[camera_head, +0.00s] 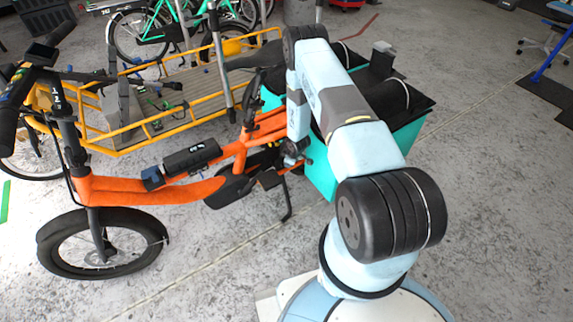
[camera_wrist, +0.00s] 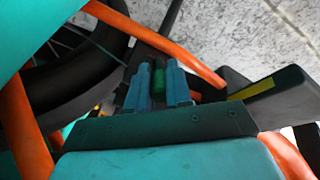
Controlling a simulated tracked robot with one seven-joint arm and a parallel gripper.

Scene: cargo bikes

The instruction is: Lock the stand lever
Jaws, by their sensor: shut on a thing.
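The orange cargo bike (camera_head: 150,190) stands upright on the left of the head view. Its black kickstand leg (camera_head: 287,205) reaches down to the floor below the frame. My gripper (camera_head: 293,150) is low beside the bike's rear frame, and its fingers are too small to make out there. In the wrist view, the two light blue fingers of my gripper (camera_wrist: 159,82) are closed around a small green piece, which I take as the stand lever (camera_wrist: 158,80). The rest of the lever is hidden among dark parts.
Orange frame tubes (camera_wrist: 190,62) and a dark part with a yellow stripe (camera_wrist: 265,90) lie close around my fingers. A teal box (camera_head: 320,175) is behind my arm. A yellow cargo bike (camera_head: 175,118) stands behind.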

